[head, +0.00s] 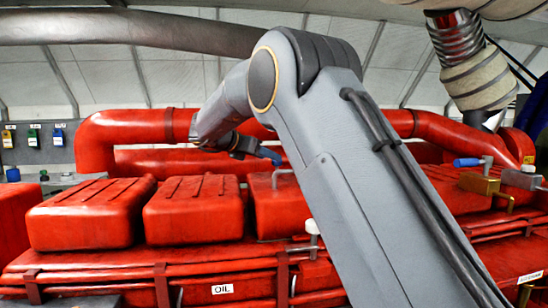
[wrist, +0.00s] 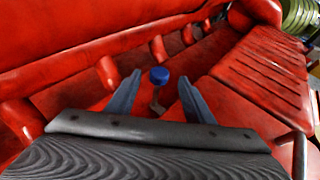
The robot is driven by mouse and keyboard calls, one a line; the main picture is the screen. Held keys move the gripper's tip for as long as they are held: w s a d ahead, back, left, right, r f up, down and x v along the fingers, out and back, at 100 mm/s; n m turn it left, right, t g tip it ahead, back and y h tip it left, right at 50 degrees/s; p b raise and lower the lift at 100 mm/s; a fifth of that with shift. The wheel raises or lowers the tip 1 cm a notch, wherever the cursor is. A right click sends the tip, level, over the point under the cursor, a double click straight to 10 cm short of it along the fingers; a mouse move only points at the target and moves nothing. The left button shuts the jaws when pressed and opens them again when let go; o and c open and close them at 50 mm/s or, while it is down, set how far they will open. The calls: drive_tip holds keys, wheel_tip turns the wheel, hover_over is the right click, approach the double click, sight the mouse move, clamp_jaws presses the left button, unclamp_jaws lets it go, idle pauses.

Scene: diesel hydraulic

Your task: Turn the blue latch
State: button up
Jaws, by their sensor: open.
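A blue latch (wrist: 159,76) with a grey metal stem shows in the wrist view, beyond the gap between my fingers. My gripper (wrist: 160,84) is open, with one blue-grey finger on each side of the latch in the wrist view. Nothing is between the fingertips that I can see them touch. In the head view my gripper (head: 264,154) points right, above the red covers, apart from the blue handle.
Red ribbed covers (head: 195,208) and a thick red pipe (head: 130,128) lie around my gripper. A brass block (head: 480,183) is below the blue handle. A ribbed hose (head: 478,78) hangs at the upper right. My arm hides the engine's middle in the head view.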

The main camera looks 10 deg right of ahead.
drive_tip(key=shift+p+x, duration=0.9)
drive_tip(key=shift+x, duration=1.45)
drive_tip(key=c, duration=1.1)
